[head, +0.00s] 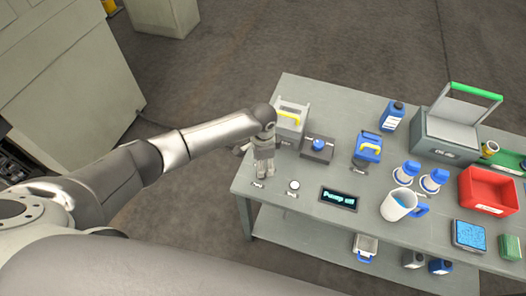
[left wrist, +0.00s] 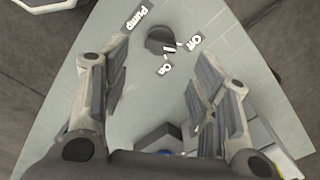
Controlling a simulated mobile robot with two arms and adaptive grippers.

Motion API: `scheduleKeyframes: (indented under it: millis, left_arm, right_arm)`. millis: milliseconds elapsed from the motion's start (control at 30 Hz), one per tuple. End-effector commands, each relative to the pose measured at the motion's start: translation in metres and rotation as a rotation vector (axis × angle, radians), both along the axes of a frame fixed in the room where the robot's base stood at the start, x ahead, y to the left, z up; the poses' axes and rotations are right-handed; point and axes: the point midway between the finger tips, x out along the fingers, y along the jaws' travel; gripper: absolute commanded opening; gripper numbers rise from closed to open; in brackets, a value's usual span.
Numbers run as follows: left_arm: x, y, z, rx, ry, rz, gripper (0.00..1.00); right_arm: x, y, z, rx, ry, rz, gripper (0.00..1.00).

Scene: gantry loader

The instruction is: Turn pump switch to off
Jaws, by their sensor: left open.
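The pump switch (left wrist: 160,40) is a dark round knob with a white mark, seen in the left wrist view between my fingers and beyond their tips. A Pump label (left wrist: 138,16), an Off label (left wrist: 196,41) and an On label (left wrist: 165,69) surround it. The white mark is on the side facing the Off and On labels; its exact setting is hard to tell. My left gripper (head: 264,172) is open and empty above the bench's near left corner; it also shows in the left wrist view (left wrist: 160,92). The display (head: 338,198) appears to read "Pump off".
A grey box with a blue knob (head: 318,146) and a yellow-handled box (head: 290,120) stand behind. A white jug (head: 397,205) and red bin (head: 488,190) are farther right.

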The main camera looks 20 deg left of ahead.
Motion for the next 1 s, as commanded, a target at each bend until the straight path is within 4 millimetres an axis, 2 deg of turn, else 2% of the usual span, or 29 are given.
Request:
scheduleKeyframes:
  millis: [33, 200, 400, 1000]
  left_arm:
    - [0.001, 0.000, 0.012, -0.002, -0.003, 0.000, 0.55]
    - [0.000, 0.000, 0.045, -0.001, -0.002, 0.000, 0.55]
    - [0.000, 0.000, 0.066, -0.001, 0.000, 0.000, 0.55]
    - [0.000, 0.000, 0.069, 0.000, 0.001, 0.001, 0.55]
  right_arm:
    - [0.000, 0.000, 0.000, 0.000, 0.000, 0.000, 0.40]
    - [0.000, 0.001, 0.000, 0.001, 0.000, 0.000, 0.40]
    - [0.000, 0.001, 0.000, 0.001, -0.001, 0.000, 0.40]
    - [0.000, 0.001, 0.000, 0.001, 0.000, -0.001, 0.40]
